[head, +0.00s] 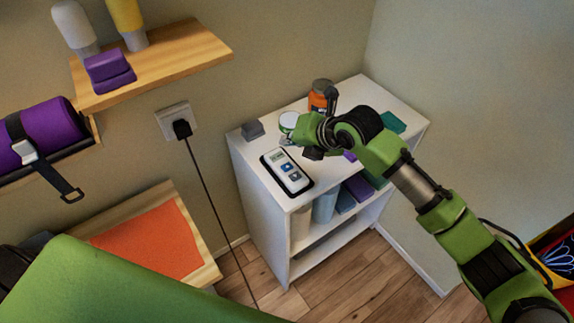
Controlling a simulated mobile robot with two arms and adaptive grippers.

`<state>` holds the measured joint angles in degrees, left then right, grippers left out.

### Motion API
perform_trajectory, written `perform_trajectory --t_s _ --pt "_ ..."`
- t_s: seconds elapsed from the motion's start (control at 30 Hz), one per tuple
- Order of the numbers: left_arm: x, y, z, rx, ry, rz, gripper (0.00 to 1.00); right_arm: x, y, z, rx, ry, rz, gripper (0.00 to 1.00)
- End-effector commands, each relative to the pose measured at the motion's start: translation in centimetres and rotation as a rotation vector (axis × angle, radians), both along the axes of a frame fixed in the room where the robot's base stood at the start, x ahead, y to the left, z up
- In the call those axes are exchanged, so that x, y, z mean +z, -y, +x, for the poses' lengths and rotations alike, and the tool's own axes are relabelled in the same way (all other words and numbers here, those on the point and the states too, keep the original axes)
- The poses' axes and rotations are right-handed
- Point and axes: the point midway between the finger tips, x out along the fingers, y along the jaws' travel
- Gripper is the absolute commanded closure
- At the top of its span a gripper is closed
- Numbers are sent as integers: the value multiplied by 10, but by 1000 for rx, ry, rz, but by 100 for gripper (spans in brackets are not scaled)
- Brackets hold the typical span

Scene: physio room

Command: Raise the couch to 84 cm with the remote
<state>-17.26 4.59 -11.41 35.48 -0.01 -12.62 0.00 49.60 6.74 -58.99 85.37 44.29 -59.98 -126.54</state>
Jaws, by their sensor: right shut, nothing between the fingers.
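The remote (287,172) is white with a dark border, a small display and blue buttons marked with arrows. It lies flat on top of the white shelf unit (253,155), near the front left edge. Its display is too small to read. My right gripper (309,153) is shut and empty, just above and to the right of the remote's far end. I cannot tell whether it touches anything. Green padding, probably the couch (120,290), fills the lower left corner. My left gripper is not in view.
An orange bottle (319,97), a white-lidded jar (289,121) and a grey block (252,130) stand near the gripper. A cable (210,205) hangs from the wall socket (177,121). A wooden shelf (190,55) holds bottles and purple blocks at upper left.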

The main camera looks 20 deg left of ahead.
Motion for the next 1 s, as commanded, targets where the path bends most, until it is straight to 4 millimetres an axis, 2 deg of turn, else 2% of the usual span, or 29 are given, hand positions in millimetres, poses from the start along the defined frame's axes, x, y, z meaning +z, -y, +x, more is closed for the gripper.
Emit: perform_trajectory --t_s 0.13,0.57,0.77,1.0 --pt "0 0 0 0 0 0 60 6 -1 11 55 60 -41 100" --pt "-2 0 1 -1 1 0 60 3 -1 11 60 65 -42 100" --pt "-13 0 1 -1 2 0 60 -11 -1 11 59 63 -42 100" --pt "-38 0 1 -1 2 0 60 -44 -1 11 59 63 -42 100"
